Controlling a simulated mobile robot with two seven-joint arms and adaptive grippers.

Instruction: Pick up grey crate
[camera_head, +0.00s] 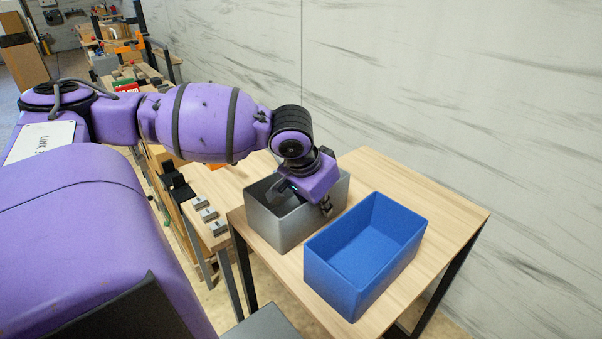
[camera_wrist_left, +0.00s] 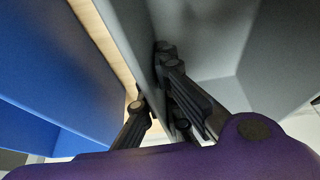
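The grey crate (camera_head: 274,233) stands on the wooden table, left of the blue crate (camera_head: 355,288). My left gripper (camera_head: 304,202) reaches down over the grey crate's wall on the side facing the blue crate. In the left wrist view, that wall (camera_wrist_left: 117,40) runs between the two fingers of my left gripper (camera_wrist_left: 152,80). One finger is inside the crate and the other is in the gap between the crates. The fingers are close to the wall, but whether they press on it is unclear. The crate looks empty where its inside shows. My right gripper is not in view.
The blue crate is empty and close beside the grey one, leaving a narrow strip of table between them. Bare table (camera_head: 440,210) lies to the right. A marbled wall (camera_head: 430,90) stands behind. Small grey items (camera_head: 208,215) sit on a surface to the left.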

